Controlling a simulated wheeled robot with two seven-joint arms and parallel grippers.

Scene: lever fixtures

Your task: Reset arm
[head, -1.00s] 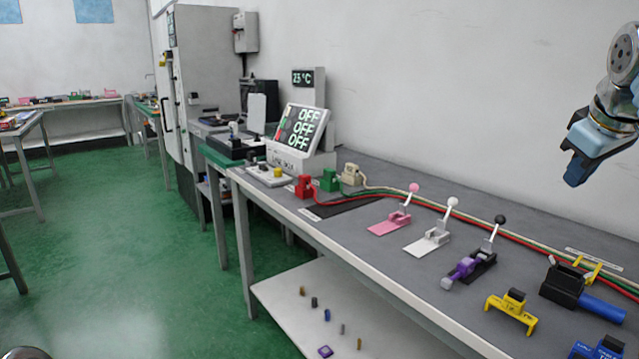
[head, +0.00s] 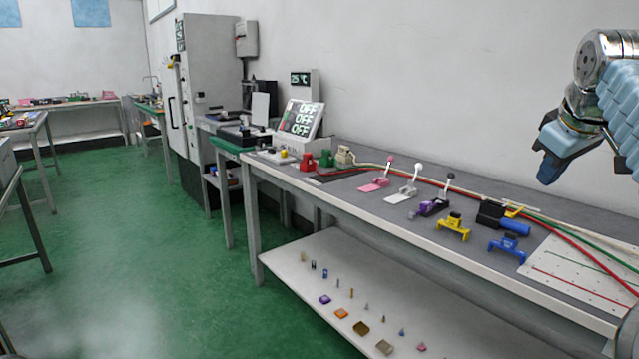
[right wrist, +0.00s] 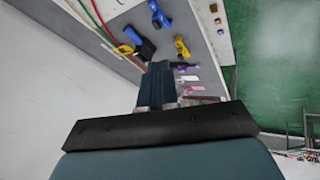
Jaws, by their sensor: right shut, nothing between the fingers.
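My right gripper (head: 547,180) is in the upper right of the head view, raised in the air above the table and clear of everything. Its fingers are shut with nothing between them; they also show in the right wrist view (right wrist: 160,70), pointing toward the table. My left gripper is not in view. On the table stand a pink lever (head: 384,175), a white lever (head: 409,184) and a black-knobbed lever with a purple part (head: 436,201), all with their handles raised. The display (head: 299,120) reads OFF on three lines.
The grey table (head: 375,210) also bears a yellow fixture (head: 455,227), a blue fixture (head: 508,246), a black block with a blue cylinder (head: 500,217), and red and green cables. Small parts lie on the lower shelf (head: 300,265). The green floor (head: 130,240) at left is open.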

